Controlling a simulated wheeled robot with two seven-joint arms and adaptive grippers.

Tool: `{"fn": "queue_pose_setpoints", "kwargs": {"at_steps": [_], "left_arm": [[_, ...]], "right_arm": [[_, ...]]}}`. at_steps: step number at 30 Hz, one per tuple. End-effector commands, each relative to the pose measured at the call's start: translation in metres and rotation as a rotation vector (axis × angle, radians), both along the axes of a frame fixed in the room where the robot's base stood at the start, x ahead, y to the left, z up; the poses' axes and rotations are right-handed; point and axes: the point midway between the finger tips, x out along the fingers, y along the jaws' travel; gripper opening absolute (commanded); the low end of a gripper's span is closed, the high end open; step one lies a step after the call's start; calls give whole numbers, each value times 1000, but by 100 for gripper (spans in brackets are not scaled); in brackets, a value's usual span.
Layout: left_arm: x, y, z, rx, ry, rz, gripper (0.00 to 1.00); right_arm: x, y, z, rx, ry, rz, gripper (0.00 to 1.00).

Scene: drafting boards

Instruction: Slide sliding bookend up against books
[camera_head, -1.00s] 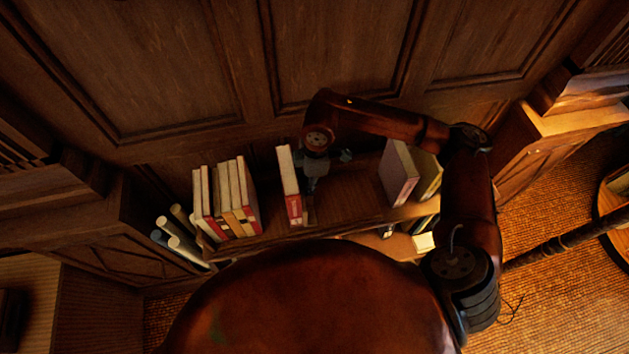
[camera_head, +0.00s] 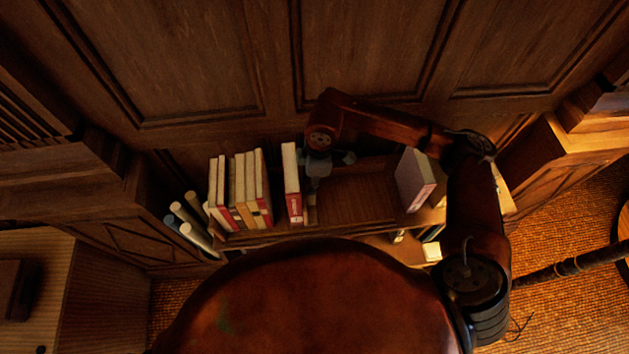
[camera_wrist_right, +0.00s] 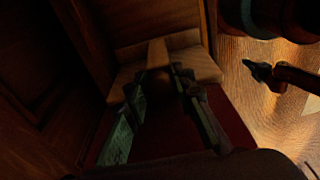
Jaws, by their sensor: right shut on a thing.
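A row of several upright books (camera_head: 240,190) stands at the left on the shelf. A single upright book with a red spine (camera_head: 294,205) stands right of it, across a narrow gap. The sliding bookend (camera_head: 311,212) shows as a small tan piece just right of that book, mostly hidden by my right gripper (camera_head: 314,188). In the right wrist view, the two fingers (camera_wrist_right: 158,88) are shut around a tan upright bar of the bookend (camera_wrist_right: 158,53). My left gripper is not in view.
Books (camera_head: 414,180) stand at the right part of the shelf (camera_head: 355,205), with bare shelf between them and my gripper. Paper rolls (camera_head: 188,220) lean at the left end. A panelled wall (camera_head: 370,50) rises close behind.

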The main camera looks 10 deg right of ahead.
Motion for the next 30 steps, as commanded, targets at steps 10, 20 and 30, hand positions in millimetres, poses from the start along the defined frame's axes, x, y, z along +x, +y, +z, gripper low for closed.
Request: {"fn": "queue_pose_setpoints", "kwargs": {"at_steps": [10,20,30], "left_arm": [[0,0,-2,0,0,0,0],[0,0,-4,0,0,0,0],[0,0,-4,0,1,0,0]], "right_arm": [[4,26,3,7,-7,1,0],[6,48,3,8,-6,2,0],[7,51,2,6,-5,1,33]]}}
